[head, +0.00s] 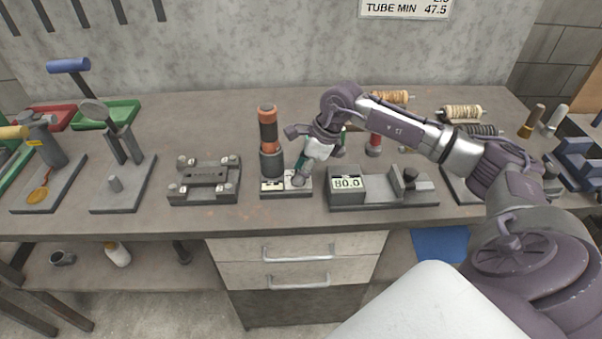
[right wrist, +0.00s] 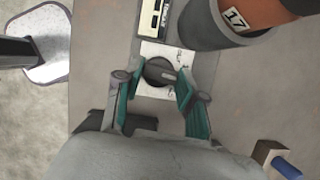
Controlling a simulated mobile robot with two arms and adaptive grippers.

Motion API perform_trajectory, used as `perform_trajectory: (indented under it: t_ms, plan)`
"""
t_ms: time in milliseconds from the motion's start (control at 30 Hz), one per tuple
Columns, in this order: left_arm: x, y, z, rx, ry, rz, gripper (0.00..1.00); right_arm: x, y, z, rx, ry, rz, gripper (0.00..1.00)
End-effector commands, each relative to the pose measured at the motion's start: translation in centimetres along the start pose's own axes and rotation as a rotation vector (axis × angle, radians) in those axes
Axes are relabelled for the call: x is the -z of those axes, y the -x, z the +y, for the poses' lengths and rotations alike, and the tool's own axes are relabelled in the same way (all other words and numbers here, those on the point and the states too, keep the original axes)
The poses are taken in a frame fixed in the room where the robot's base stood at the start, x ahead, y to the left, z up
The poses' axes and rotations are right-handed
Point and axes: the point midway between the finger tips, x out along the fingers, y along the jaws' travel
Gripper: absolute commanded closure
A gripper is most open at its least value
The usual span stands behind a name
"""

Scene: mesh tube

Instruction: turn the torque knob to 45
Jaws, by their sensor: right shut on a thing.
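The torque knob (right wrist: 158,72) is a dark round knob with a lighter pointer bar, set on a white dial plate (right wrist: 160,52) with small marks that are too small to read. In the right wrist view, the green-lined fingers of my right gripper (right wrist: 157,77) are on either side of the knob and shut on it. In the head view, my right gripper (head: 301,178) is low over the right part of the small driver base (head: 285,194) and mostly hides the knob. My left gripper is not in view.
An orange and black driver (head: 267,130) stands upright close to the left of my right gripper. A box with a display reading 80.0 (head: 347,184) is to the right. A grey fixture block (head: 204,178) is to the left. Several spools lie behind my right arm.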

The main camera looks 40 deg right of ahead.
Motion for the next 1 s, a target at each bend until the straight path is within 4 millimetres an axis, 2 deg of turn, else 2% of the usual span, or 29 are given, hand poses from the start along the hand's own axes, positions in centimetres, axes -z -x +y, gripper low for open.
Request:
perform_trajectory:
  t_ms: [700,1000]
  plan:
    - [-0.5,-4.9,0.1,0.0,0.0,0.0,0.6,-0.1,-0.3,0.4,0.258,-0.613,-0.001,0.95]
    - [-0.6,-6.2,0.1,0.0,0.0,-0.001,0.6,-0.2,-0.2,0.6,0.333,-0.798,-0.001,0.95]
